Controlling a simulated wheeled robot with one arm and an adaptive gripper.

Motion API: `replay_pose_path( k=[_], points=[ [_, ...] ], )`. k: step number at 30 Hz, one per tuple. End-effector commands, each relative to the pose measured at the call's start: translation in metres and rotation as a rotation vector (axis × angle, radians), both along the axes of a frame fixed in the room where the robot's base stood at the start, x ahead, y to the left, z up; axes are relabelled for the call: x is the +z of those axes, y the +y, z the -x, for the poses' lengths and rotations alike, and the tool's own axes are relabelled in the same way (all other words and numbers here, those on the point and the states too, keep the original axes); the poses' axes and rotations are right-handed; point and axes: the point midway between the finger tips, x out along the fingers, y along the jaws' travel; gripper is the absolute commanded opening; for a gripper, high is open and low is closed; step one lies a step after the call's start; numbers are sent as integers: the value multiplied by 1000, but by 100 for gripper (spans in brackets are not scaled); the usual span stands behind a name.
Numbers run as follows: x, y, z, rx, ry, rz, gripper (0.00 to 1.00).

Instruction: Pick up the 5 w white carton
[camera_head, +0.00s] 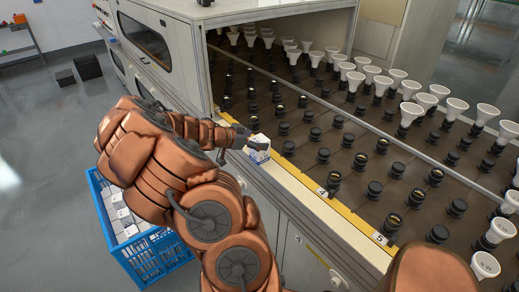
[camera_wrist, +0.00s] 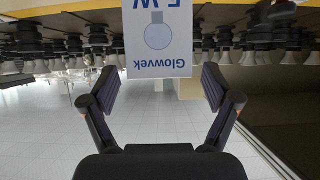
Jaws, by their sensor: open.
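The white carton (camera_head: 258,148) stands on the front ledge of the bulb rack, with blue on its face. In the wrist view the carton (camera_wrist: 158,40) appears upside down, with "Glowvek", a bulb drawing and "5 W" in blue; its far part is cut off by the frame edge. My gripper (camera_head: 243,142) is at the carton. In the wrist view my gripper (camera_wrist: 160,85) is open, with one finger to each side of the carton and a gap on both sides. I cannot tell exactly how far the fingers reach along it.
A rack (camera_head: 347,146) of black sockets, many holding white bulbs, lies behind the ledge (camera_head: 300,184). A blue crate (camera_head: 160,262) with white cartons stands on the floor below my arm. A grey cabinet (camera_head: 172,62) rises at the back left. Open floor is at left.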

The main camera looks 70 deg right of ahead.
Motion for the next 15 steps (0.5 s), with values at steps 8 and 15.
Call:
replay_pose_path(
  k=[8, 15],
  points=[
    [0, 0, 0, 0, 0, 0, 68],
    [1, 0, 0, 0, 0, 1, 43]
  ],
)
